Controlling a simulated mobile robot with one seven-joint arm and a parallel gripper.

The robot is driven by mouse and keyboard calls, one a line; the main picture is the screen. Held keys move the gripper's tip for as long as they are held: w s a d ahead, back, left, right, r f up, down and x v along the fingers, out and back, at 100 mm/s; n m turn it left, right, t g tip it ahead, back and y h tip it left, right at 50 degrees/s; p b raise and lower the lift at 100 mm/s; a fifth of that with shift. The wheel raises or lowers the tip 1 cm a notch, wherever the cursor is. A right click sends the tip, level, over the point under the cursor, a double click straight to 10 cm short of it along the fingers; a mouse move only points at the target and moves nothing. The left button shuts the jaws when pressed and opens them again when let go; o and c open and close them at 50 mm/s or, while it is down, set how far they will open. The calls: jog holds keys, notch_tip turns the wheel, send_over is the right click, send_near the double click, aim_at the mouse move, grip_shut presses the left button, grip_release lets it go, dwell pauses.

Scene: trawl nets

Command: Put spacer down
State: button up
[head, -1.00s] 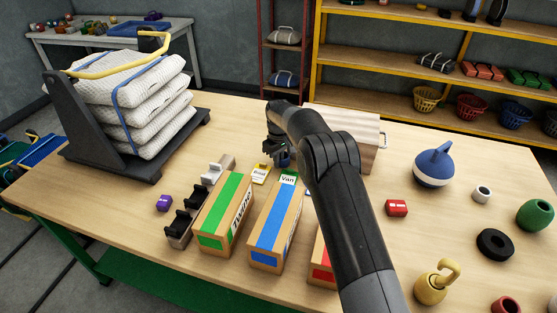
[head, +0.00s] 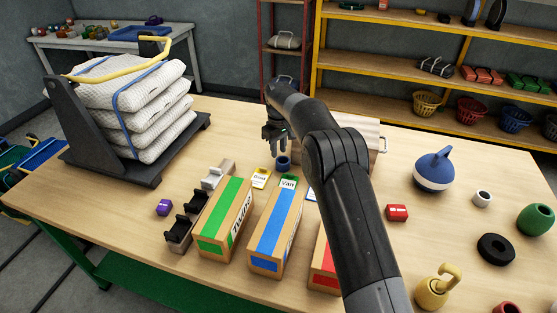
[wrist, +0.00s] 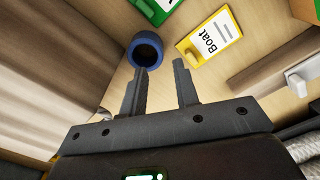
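The spacer looks to be the short blue ring (head: 284,167), standing on the table behind the green-edged "Van" card (head: 288,183) and right of the yellow "Boat" card (head: 261,179). In the wrist view the ring (wrist: 134,50) shows its dark hole, just beyond the tip of one finger. My gripper (head: 274,146) is above and slightly left of it in the head view. In the wrist view my gripper (wrist: 162,68) has its fingers apart with nothing between them. It looks clear of the ring.
Boxes with green (head: 222,220) and blue (head: 274,230) tops stand in front of the cards. A wooden chest (head: 350,130) is behind my arm.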

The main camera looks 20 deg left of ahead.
jog(key=shift+r, duration=2.3)
jog(key=s+d+r+m+t, duration=0.1)
jog(key=s+d+r+m, duration=0.1)
jog(key=s+d+r, duration=0.4)
jog(key=s+d+r+m+t, duration=0.1)
jog(key=s+d+r+m, duration=0.15)
jog(key=d+r, duration=0.65)
jog(key=s+d+r+m+t, duration=0.1)
jog(key=s+d+r, duration=0.4)
jog(key=d+r, duration=0.3)
jog(key=s+d+m+t, duration=0.1)
jog(key=s+d+m, duration=0.2)
jog(key=s+d, duration=0.85)
jog(key=s+d+f+m, duration=0.1)
jog(key=s+d+f, duration=0.1)
jog(key=s, duration=0.6)
jog(key=s+d+f+m+t, duration=0.1)
jog(key=s+f, duration=0.3)
jog(key=s, duration=0.4)
jog(key=shift+s+d+m+t, duration=0.3)
jog(key=shift+d+m, duration=0.35)
jog(key=shift+d, duration=0.15)
jog(key=shift+o, duration=1.4)
jog(key=shift+s+f, duration=0.25)
jog(key=shift+f, duration=0.05)
jog(key=o, duration=0.4)
